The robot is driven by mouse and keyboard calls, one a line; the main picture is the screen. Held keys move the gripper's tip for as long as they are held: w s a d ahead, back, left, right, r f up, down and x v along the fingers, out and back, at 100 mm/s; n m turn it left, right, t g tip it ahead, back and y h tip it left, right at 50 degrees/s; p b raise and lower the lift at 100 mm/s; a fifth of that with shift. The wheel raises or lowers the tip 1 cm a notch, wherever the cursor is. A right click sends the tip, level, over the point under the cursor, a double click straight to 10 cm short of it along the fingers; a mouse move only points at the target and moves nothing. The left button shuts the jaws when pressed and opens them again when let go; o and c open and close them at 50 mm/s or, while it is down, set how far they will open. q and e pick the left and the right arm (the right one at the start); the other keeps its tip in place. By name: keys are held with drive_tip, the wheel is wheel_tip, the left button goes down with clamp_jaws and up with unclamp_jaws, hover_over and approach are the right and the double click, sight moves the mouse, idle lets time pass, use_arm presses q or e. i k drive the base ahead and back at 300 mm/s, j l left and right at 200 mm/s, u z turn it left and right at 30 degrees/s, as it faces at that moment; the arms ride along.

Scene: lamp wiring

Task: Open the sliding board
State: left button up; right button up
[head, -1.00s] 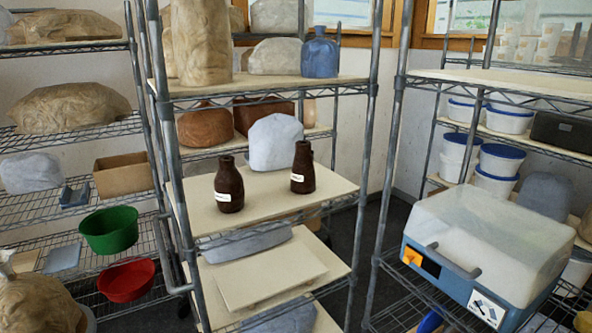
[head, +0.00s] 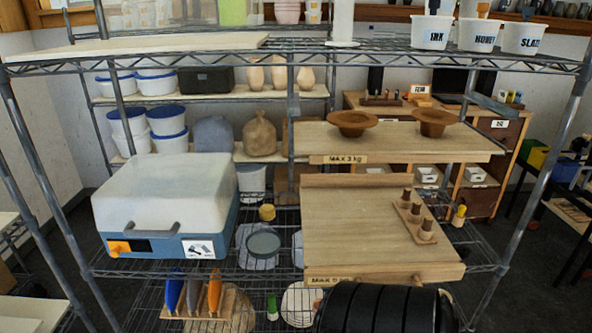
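Two pale wooden boards lie on the wire rack. The upper board (head: 400,146) carries a "MAX 3 kg" label on its front edge and holds two brown bowls (head: 353,123). The lower board (head: 350,225) has a partly legible "MAX" label and a small round knob (head: 417,279) on its front edge. A strip with several dark-topped wooden pegs (head: 415,220) sits on the lower board's right side. I cannot tell which board is the sliding one. Neither of my grippers is in view.
A blue machine with a whitish lid (head: 168,200) stands left of the boards. Black ribbed rounded things (head: 385,308) sit low in front of the lower board. Rack posts (head: 535,165) flank the shelf. White labelled tubs (head: 478,35) stand on the top shelf.

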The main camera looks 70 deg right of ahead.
sight(353, 231)
drive_tip(key=z, duration=2.75)
